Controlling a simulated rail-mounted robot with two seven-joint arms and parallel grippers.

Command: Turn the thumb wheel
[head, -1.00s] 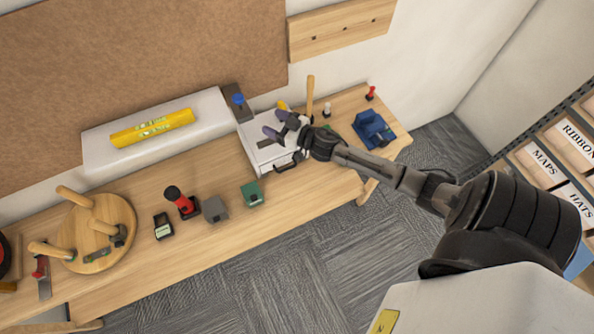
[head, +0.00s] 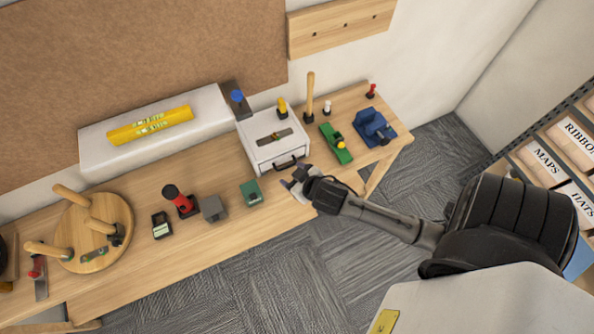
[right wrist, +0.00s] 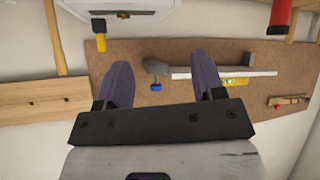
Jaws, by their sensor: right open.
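I cannot pick out a thumb wheel for certain in either view. In the head view, several small devices stand in a row on the bench: a black one with a pale face (head: 162,226), a grey block (head: 214,209) and a green block (head: 251,194). My right gripper (head: 291,180) is open and empty at the bench's front edge, in front of the white drawer box (head: 265,128) and right of the green block. In the right wrist view, the two purple fingers of the gripper (right wrist: 165,82) stand wide apart with nothing between them. My left gripper is not in view.
The drawer box has a black handle (head: 288,163) and a flat tool on top. A green tool (head: 336,143), a blue vise-like thing (head: 373,128) and a wooden rod (head: 309,98) stand to its right. A round stool with its legs up (head: 75,256) lies at left.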

